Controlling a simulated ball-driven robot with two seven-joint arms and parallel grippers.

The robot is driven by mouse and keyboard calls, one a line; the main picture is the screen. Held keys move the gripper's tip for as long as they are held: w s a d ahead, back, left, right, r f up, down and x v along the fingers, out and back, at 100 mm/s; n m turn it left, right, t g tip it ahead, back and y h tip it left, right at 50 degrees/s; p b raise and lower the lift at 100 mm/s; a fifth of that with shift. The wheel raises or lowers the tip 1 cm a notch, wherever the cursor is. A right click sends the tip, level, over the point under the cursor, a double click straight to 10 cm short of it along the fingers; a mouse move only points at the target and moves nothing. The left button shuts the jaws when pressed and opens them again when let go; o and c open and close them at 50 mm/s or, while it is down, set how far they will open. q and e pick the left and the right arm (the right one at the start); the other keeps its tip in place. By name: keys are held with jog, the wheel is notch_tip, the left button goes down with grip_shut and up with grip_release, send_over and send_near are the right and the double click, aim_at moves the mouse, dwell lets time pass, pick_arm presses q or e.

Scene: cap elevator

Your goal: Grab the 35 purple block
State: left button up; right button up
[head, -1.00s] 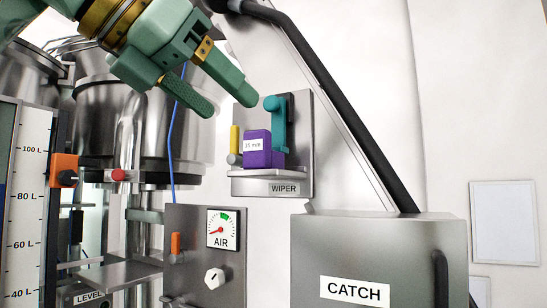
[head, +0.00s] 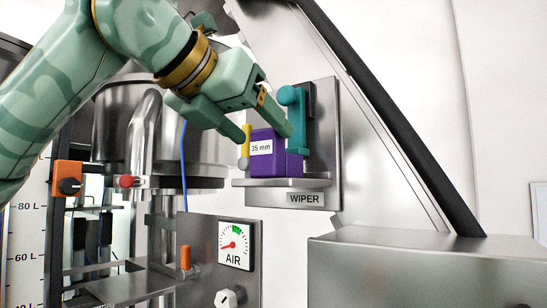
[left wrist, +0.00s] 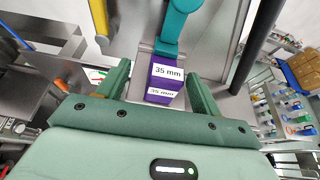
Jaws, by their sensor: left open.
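The purple block (head: 273,158) with a "35 mm" label sits on the small metal shelf of the WIPER panel in the head view. A teal part (head: 297,120) stands right behind it and a yellow piece (head: 245,147) stands at its left. My left gripper (head: 266,136) is open, with its fingers at the block's upper front, one toward each side. In the left wrist view the purple block (left wrist: 162,83) lies between and beyond the open fingers, with clear space on both sides. I cannot tell whether a finger touches it. My right gripper is not in view.
The WIPER shelf (head: 262,183) juts out under the block. A dark diagonal rail (head: 400,125) runs to the right. Below are the AIR gauge panel (head: 220,260) and a metal box (head: 430,260). A steel vessel (head: 110,125) stands at the left.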

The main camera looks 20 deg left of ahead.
aim_at(273, 147)
pick_arm(q)
jog(key=shift+w+d+f+p, duration=0.25)
jog(key=shift+d+f+p, duration=0.25)
jog(key=shift+d+p, duration=0.25)
jog(key=x, duration=0.2)
jog(key=p+x, duration=0.1)
jog(key=shift+a+f, duration=0.2)
jog(key=shift+a, duration=0.05)
jog(key=shift+w, duration=0.2)
jog(key=shift+s+d, duration=0.1)
jog(key=shift+s, duration=0.1)
jog(key=c, duration=0.4)
jog(key=shift+s, duration=0.15)
jog(key=c, duration=0.7)
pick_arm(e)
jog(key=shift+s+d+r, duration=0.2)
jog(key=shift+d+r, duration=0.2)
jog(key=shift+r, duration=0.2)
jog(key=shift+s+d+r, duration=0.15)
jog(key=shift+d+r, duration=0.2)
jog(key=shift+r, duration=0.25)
